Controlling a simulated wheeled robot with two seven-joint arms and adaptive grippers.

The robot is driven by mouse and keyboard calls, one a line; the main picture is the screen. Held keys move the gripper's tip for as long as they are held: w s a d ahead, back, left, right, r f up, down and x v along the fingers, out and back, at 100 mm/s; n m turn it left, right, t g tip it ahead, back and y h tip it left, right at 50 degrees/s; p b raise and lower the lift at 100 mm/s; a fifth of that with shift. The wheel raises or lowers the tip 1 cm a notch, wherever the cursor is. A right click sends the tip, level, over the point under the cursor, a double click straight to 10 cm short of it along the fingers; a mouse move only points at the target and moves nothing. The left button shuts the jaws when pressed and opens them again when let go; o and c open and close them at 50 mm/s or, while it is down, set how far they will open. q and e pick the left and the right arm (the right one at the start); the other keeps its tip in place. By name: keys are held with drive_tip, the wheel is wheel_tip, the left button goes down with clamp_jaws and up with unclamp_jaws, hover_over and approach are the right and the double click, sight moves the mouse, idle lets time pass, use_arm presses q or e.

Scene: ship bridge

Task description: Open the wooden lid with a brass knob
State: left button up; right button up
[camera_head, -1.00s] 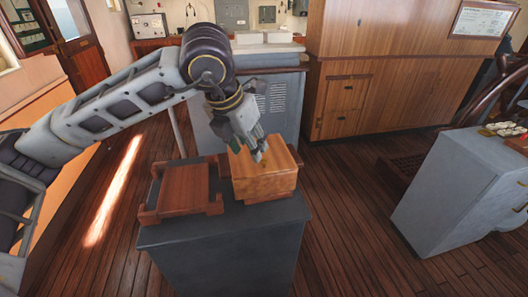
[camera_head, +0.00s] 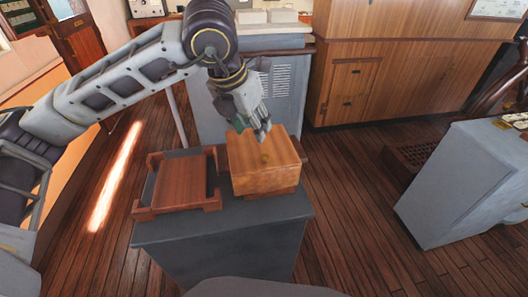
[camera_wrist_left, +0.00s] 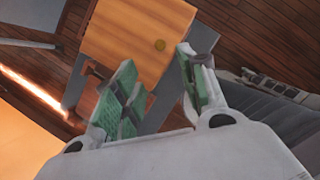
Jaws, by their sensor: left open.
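The lid is down on the box. My left gripper (camera_head: 254,132) is above the far part of the lid, behind the knob. In the left wrist view the gripper (camera_wrist_left: 155,90) is open and empty with green finger pads. My right gripper is out of view.
A low wooden tray (camera_head: 208,205) stands left of the box on the same grey pedestal (camera_head: 225,245). A grey cabinet (camera_head: 275,95) is close behind. A grey console (camera_head: 460,180) stands at the right, with open floor between.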

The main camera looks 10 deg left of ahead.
sight(265, 155)
use_arm(q)
drive_tip(key=b+x, duration=0.3)
drive_tip(key=x, duration=0.9)
drive_tip(key=shift+s+f, duration=0.1)
drive_tip(key=shift+x, duration=0.85)
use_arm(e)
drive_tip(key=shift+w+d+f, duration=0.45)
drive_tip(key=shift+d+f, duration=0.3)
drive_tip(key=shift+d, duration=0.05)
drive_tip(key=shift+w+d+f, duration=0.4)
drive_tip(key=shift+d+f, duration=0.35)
use_arm(q)
drive_tip(key=c, duration=0.9)
clamp_jaws()
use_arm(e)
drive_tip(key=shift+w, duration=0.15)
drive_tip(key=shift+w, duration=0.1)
